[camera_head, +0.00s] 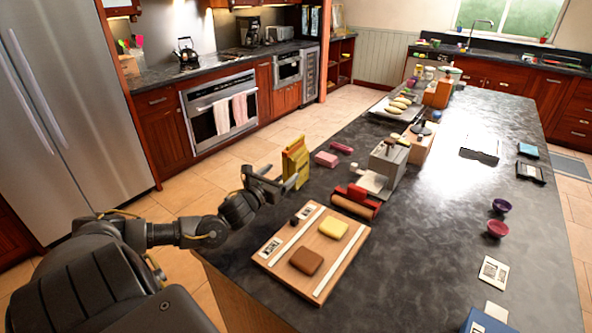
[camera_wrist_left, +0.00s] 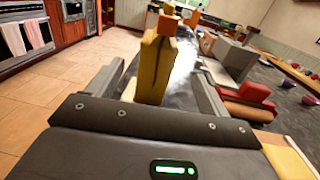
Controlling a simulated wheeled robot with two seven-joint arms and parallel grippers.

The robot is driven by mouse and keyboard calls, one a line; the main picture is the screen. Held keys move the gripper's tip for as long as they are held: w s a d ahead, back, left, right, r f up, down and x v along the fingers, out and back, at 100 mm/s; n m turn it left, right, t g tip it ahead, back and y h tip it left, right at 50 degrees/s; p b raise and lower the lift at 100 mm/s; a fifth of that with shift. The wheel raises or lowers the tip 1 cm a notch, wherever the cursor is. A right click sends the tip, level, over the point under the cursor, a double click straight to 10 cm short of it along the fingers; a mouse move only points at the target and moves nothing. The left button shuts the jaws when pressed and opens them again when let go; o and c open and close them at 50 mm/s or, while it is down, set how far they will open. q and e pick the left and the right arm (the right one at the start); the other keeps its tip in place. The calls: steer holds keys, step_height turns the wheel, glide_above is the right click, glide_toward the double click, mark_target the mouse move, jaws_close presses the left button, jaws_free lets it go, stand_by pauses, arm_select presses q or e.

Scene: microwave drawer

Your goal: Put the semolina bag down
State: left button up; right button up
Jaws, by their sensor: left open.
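The semolina bag, a yellow upright packet (camera_head: 297,160), stands at the left edge of the dark counter (camera_head: 455,215). It also shows in the left wrist view (camera_wrist_left: 155,65), where it rises between the two fingers. My left gripper (camera_head: 284,181) is open at the near side of the bag. In the wrist view the fingers of the left gripper (camera_wrist_left: 158,88) are on either side of the bag's lower part, with gaps visible. The bag's base is partly hidden by the gripper. My right gripper is not in view.
A wooden board (camera_head: 344,258) with a yellow and a brown block lies nearer on the counter. A red-handled rolling pin (camera_head: 354,204), pink blocks (camera_head: 326,159) and a grey box-like appliance (camera_head: 388,162) stand close to the bag.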

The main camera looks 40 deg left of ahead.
mark_target(288, 166)
arm_select(q)
steer(key=w, duration=0.2)
steer(key=w+a+p, duration=0.1)
steer(key=w, duration=0.2)
steer(key=shift+w, duration=0.15)
steer(key=shift+w+a+p, duration=0.15)
steer(key=shift+w+p, duration=0.1)
steer(key=shift+p, duration=0.05)
steer(key=w, duration=0.1)
steer(key=w+a+p, duration=0.1)
steer(key=w, duration=0.1)
steer(key=shift+w+f, duration=0.2)
steer(key=shift+w+f+p, duration=0.1)
steer(key=shift+w+p, duration=0.2)
steer(key=shift+w, duration=0.25)
steer(key=c, duration=1.5)
steer(key=shift+c, duration=0.2)
